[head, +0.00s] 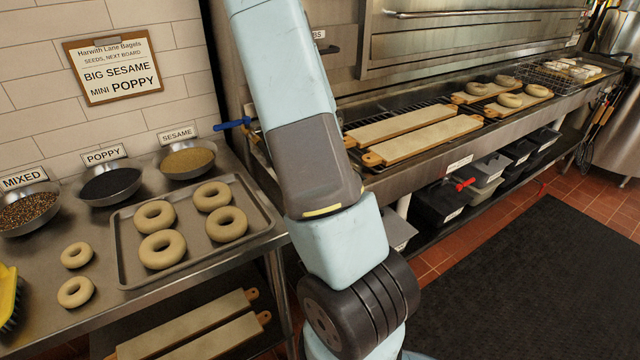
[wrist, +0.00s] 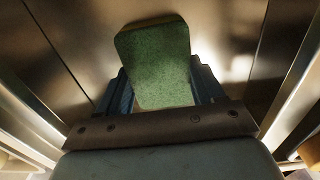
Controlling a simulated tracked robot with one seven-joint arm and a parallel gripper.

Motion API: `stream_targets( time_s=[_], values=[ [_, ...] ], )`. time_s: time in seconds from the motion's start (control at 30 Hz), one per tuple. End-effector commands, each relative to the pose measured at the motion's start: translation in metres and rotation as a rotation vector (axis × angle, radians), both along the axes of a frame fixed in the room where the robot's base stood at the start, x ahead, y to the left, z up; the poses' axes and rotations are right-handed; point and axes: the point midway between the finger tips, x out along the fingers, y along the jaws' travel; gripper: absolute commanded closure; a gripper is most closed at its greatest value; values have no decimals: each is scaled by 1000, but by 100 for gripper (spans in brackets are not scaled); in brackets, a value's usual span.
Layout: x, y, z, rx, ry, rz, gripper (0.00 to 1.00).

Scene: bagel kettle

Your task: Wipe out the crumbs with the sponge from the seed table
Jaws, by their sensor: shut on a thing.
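My gripper (wrist: 158,88) is shut on a green sponge (wrist: 154,62) in the wrist view. The sponge's broad green face shows between the two dark fingers, and its far end reaches past them. Brownish metal surfaces lie beyond it; I cannot tell whether it touches them. In the head view my arm crosses the middle, and neither gripper nor sponge shows. The seed table (head: 215,262) is the steel table at left. I cannot make out any crumbs on it.
The seed table carries mixed (head: 28,210), poppy (head: 110,186) and sesame (head: 187,161) bowls, a bagel tray (head: 268,226), two loose small bagels (head: 76,255) and a yellow-handled item (head: 8,290). Boards (head: 420,141) lie on the counter at right. A black mat (head: 535,280) covers open floor.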

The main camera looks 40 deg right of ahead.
Motion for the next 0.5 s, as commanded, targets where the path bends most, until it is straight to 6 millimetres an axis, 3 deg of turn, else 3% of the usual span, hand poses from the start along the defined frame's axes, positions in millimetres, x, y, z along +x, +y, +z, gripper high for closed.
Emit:
stream_targets(
  time_s=[0.1, 0.5],
  values=[
    [-12, 2, -2, 4, 8, -3, 66],
    [-29, 4, -2, 6, 11, -4, 66]
  ],
)
